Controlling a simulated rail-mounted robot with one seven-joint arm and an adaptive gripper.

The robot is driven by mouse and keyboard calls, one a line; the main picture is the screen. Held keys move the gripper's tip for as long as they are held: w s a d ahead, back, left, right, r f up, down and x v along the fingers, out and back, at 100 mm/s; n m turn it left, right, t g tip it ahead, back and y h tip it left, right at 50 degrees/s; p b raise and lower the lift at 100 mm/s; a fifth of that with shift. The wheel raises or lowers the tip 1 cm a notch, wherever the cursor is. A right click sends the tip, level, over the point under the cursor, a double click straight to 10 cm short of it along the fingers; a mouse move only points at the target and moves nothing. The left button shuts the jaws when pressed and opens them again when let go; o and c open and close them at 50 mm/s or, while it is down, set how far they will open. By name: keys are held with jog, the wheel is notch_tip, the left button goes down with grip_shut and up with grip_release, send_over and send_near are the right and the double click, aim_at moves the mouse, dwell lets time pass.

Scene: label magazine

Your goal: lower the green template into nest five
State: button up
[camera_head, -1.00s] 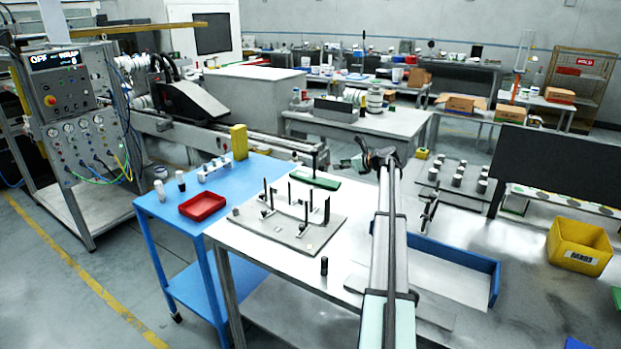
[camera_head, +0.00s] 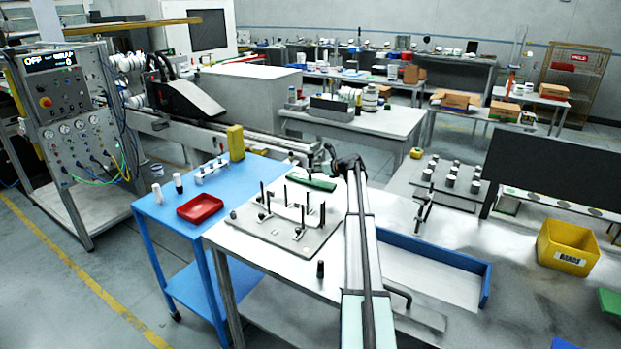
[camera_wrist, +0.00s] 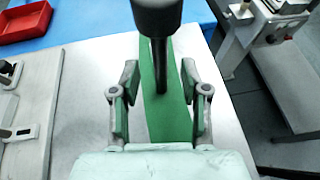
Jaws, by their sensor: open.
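The green template (camera_head: 312,183) lies flat on the white table, behind the grey plate with the black posts, in the head view. In the wrist view the green template (camera_wrist: 162,113) is a long strip running away from me. A dark post with a thick round top (camera_wrist: 157,14) stands over it; whether they are joined I cannot tell. My gripper (camera_wrist: 158,88) is open, with one green-padded finger on each side of the strip and nothing clasped. In the head view my gripper (camera_head: 333,160) is small, close to the template. I cannot tell which nest is number five.
The grey fixture plate (camera_head: 250,224) with several upright black posts lies in front of the template. A red tray (camera_head: 200,208) and a yellow block (camera_head: 236,142) are on the blue table at left. A small black knob (camera_head: 320,269) stands at the white table's front.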

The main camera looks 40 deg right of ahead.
jog(key=shift+p+x, duration=0.3)
jog(key=shift+x, duration=1.1)
grip_shut()
jog(key=shift+r, duration=0.1)
jog(key=shift+r, duration=0.15)
notch_tip(320, 180, up, 20)
jog(key=b, duration=0.4)
jog(key=shift+b, duration=0.35)
